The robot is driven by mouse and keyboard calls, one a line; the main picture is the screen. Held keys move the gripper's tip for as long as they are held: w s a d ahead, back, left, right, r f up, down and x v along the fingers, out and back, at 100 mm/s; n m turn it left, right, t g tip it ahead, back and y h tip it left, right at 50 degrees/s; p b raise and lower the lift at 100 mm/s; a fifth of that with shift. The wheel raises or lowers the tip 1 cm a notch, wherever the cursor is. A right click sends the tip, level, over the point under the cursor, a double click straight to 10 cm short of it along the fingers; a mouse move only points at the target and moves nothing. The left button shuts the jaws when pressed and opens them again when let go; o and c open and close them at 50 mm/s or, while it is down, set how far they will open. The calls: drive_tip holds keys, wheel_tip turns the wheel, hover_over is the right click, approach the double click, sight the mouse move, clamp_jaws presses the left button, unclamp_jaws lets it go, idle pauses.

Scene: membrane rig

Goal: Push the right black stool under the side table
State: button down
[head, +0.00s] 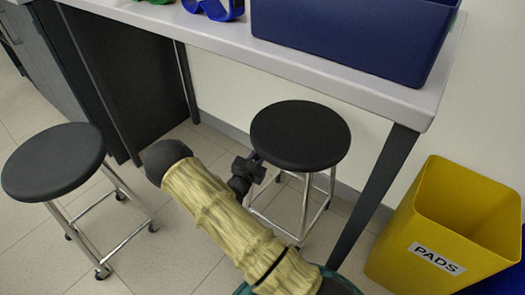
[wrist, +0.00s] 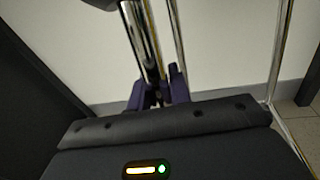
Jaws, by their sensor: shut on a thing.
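The right black stool (head: 300,135) stands upright, with a round black seat and chrome legs. Its seat shows whole, just below the front edge of the grey side table (head: 330,70) in the head view. Its feet appear near or just inside the line between the table's front supports. My gripper (head: 246,174) is at the stool's left side, below seat height. In the wrist view, the dark fingers (wrist: 158,92) are shut around a chrome stool leg (wrist: 135,30). My forearm and wrist hide part of the stool's lower frame in the head view.
Another black stool (head: 54,162) stands at the left. A yellow PADS bin (head: 440,225) is right of the table's dark right leg (head: 375,195). A blue box (head: 350,35) and blue goggles (head: 222,8) are on the tabletop.

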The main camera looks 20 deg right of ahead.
drive_tip(key=shift+p+v, duration=0.55)
drive_tip(key=shift+v, duration=1.55)
drive_tip(key=shift+w+a+f, duration=0.1)
drive_tip(key=c, duration=1.2)
unclamp_jaws()
drive_tip(key=shift+w, duration=0.1)
drive_tip(key=p, duration=0.6)
approach(255, 161)
drive_tip(key=v, duration=0.9)
drive_tip(key=shift+w+a, duration=0.15)
drive_tip(key=shift+w, duration=0.15)
